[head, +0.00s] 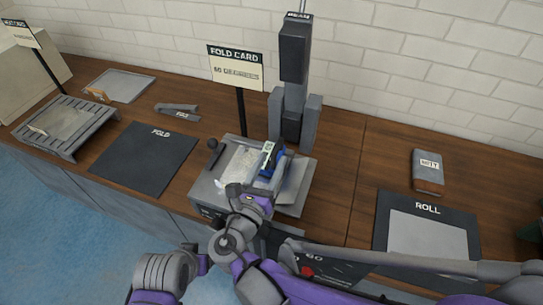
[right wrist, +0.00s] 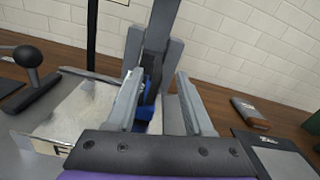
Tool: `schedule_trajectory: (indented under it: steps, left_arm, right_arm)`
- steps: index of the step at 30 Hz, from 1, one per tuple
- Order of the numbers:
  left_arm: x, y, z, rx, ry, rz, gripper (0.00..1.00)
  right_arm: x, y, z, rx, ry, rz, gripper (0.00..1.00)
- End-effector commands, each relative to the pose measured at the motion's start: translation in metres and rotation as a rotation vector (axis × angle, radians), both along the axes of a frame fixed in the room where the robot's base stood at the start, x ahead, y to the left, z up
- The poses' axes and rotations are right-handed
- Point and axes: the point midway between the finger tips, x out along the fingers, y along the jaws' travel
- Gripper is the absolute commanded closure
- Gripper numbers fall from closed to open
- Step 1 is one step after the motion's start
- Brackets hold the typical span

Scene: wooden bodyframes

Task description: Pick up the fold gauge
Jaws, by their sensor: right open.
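A flat grey angled piece marked FOLD (head: 178,109) lies on the wooden counter behind the dark FOLD mat (head: 145,158); it looks like the fold gauge. My right gripper (head: 272,168) is over the grey machine in the middle, far to the right of that piece. Its two fingers (right wrist: 160,103) are apart in the right wrist view. A blue piece (right wrist: 147,82) shows between and beyond them, partly hidden; I cannot tell whether they touch it. In the head view it has a pale label on top. My left gripper is not in view.
The grey machine (head: 203,192) has a black-knobbed lever (head: 212,146) and a tall column (head: 294,60) behind. The FOLD CARD sign (head: 236,68) stands beside it.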

Motion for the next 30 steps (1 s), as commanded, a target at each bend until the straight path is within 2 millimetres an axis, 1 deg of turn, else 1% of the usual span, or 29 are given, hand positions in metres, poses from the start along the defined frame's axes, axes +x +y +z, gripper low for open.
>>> schedule_trajectory:
  steps: [10,13,20,21,23,24,28,29,30]
  left_arm:
    - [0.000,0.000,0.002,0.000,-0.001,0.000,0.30]
    - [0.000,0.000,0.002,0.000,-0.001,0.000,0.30]
    - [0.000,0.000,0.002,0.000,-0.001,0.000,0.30]
    - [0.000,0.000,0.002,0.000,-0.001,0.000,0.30]
    - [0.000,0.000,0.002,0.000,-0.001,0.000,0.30]
    - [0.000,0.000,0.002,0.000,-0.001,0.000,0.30]
    - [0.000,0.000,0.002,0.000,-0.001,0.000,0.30]
    - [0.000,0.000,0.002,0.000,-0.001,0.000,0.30]
    - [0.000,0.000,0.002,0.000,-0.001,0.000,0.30]
  right_arm:
    - [0.044,-0.013,-0.005,0.000,0.001,-0.002,0.48]
    - [0.049,-0.015,-0.005,0.000,0.001,-0.002,0.48]
    - [0.050,-0.015,-0.005,0.000,0.001,0.000,0.48]
    - [0.050,-0.015,-0.005,0.000,0.001,0.000,0.55]
    - [0.050,-0.015,-0.005,0.000,0.001,0.000,0.66]
    - [0.050,-0.015,-0.005,0.000,0.001,0.000,0.73]
    - [0.050,-0.015,-0.005,0.000,0.001,0.000,0.96]
    - [0.050,-0.015,-0.005,0.000,0.001,0.000,1.00]
    - [0.050,-0.015,-0.005,0.000,0.001,0.000,1.00]
